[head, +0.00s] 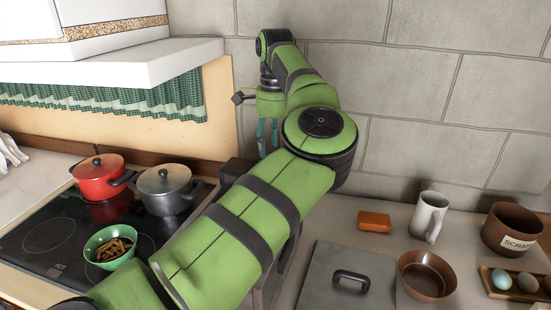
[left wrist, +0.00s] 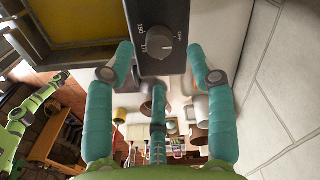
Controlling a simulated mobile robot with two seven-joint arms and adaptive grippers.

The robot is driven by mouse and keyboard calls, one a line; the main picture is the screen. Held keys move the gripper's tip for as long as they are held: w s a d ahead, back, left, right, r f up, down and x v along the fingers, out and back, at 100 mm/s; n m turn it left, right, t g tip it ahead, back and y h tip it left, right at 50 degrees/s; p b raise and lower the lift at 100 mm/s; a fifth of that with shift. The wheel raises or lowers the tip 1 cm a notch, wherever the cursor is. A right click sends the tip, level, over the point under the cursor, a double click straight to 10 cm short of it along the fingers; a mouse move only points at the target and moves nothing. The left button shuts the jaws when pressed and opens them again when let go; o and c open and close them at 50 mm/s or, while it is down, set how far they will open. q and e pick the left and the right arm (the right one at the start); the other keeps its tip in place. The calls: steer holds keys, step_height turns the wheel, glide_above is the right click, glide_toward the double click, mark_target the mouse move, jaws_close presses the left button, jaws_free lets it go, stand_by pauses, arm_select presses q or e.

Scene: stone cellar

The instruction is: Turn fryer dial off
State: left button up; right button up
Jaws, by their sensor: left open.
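The fryer dial (left wrist: 159,47) is a round dark grey knob with a pale pointer line. It sits on a dark control panel (left wrist: 152,12) marked OFF, 170 and 190. I see no clear contact. In the head view my left gripper (head: 268,135) points down beside a dark box (head: 236,170). My arm hides the dial and much of the fryer there.
A red pot (head: 98,182), a grey pot (head: 166,192) and a green bowl (head: 110,243) stand on the hob at left. At right are a metal lid (head: 322,262), an orange block (head: 374,221), a white mug (head: 428,217) and brown bowls. A stone wall stands close behind.

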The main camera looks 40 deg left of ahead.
arm_select(q)
step_height(320, 180, up, 7)
stand_by(0.3)
steer(key=shift+r, duration=0.15)
stand_by(0.3)
